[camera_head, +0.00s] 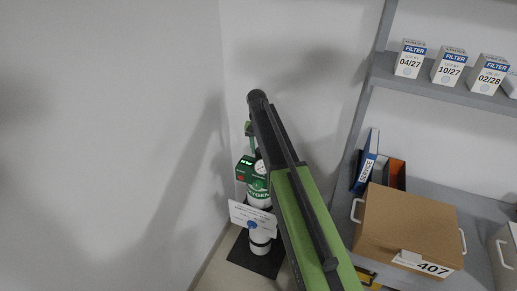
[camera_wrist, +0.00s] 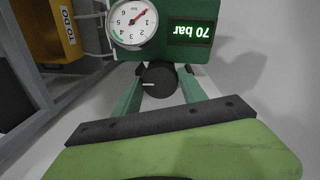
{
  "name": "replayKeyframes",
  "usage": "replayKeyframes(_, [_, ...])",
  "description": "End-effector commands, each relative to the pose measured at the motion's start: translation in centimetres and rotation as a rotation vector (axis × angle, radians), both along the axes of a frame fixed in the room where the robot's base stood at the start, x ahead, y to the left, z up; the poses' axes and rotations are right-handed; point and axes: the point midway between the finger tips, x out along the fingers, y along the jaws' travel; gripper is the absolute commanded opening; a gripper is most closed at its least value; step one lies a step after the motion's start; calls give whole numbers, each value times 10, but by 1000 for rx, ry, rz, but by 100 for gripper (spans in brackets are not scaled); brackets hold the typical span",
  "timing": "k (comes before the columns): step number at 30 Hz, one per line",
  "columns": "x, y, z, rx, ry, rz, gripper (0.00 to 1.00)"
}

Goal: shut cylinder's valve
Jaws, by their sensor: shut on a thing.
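The oxygen cylinder (camera_head: 258,199), white and green with a lettered label, stands in the corner, partly hidden by my arm. A green regulator box (camera_head: 243,172) with a round gauge (camera_head: 260,167) sits at its top. In the wrist view the gauge (camera_wrist: 133,22) shows a red needle, beside a green display (camera_wrist: 191,33) reading 70 bar upside down. Below the box is a black round valve knob (camera_wrist: 158,80) with a white mark pointing left. My gripper (camera_wrist: 161,84) is shut on this knob, one green finger on each side. The fingertips' contact is partly hidden behind the knob.
A white card (camera_head: 252,219) hangs in front of the cylinder, which stands on a dark base (camera_head: 262,262). Walls are close at left and behind. At right are a shelf with filter boxes (camera_head: 449,67), a cardboard box (camera_head: 408,225) and a blue binder (camera_head: 367,162).

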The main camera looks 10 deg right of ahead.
Motion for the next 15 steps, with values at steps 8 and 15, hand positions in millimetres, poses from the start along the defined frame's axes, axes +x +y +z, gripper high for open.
replayKeyframes(8, [1,-2,0,-3,-8,258,9])
replayKeyframes(15, [1,-3,0,-4,-7,487,9])
